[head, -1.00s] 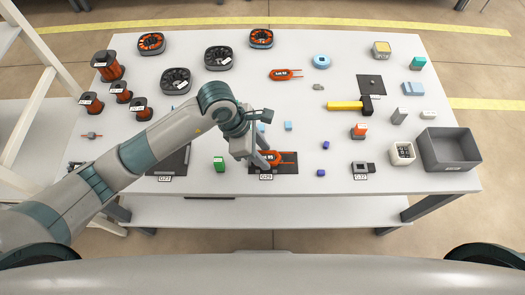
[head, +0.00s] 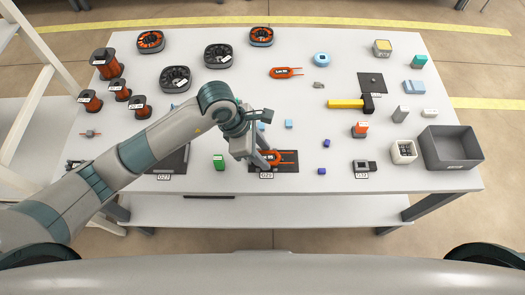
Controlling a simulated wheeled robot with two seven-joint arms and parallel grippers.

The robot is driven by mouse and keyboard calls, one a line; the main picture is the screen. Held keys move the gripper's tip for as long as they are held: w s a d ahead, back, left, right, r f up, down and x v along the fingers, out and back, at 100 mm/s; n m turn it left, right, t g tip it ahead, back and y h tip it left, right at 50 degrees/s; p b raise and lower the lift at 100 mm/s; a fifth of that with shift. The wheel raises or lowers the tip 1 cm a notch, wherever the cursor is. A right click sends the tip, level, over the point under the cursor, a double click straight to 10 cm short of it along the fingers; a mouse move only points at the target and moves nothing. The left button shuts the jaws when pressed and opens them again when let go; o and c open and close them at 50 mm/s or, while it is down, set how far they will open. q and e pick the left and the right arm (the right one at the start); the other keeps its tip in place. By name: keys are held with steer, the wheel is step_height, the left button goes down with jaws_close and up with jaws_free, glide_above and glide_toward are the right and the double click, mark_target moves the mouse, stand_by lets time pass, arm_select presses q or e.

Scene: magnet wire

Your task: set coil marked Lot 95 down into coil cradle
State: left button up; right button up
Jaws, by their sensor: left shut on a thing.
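My left gripper (head: 265,160) reaches down at the front middle of the table and is shut on an orange coil (head: 282,156) with a dark label. The label's lettering is too small to read surely. The coil is at or just above a flat dark plate (head: 291,168) with a white tag at its front edge, apparently the coil cradle; I cannot tell whether the coil touches it. The gripper and wrist hide the coil's left part. A similar orange coil (head: 284,72) lies farther back on the bare table. My right gripper is not in view.
A green block (head: 219,162) stands just left of the dark plate, and small blue blocks (head: 322,171) lie to its right. A yellow-and-black hammer-like tool (head: 349,104) and grey bin (head: 451,149) are farther right. Copper spools (head: 107,64) stand at the back left.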

arm_select(q)
steer(key=shift+s+a+f+b, duration=0.25)
steer(key=shift+s+f+b, duration=0.05)
steer(key=shift+f+b, duration=0.4)
steer(key=o, duration=0.9)
steer(key=shift+o, duration=1.4)
steer(key=shift+r, duration=0.2)
steer(key=shift+w+a+r+p, duration=0.1)
steer(key=shift+a+r+p, duration=0.05)
steer(key=shift+r+p, duration=0.35)
steer(key=shift+w+a+r+p, duration=0.15)
steer(key=shift+r+p, duration=0.1)
steer(key=shift+r, duration=0.3)
steer(key=shift+w+a+r+p, duration=0.1)
steer(key=shift+r+p, duration=0.3)
steer(key=shift+r, duration=0.15)
steer(key=shift+a+r+p, duration=0.3)
steer(key=shift+r+p, duration=0.05)
steer(key=shift+r, duration=0.3)
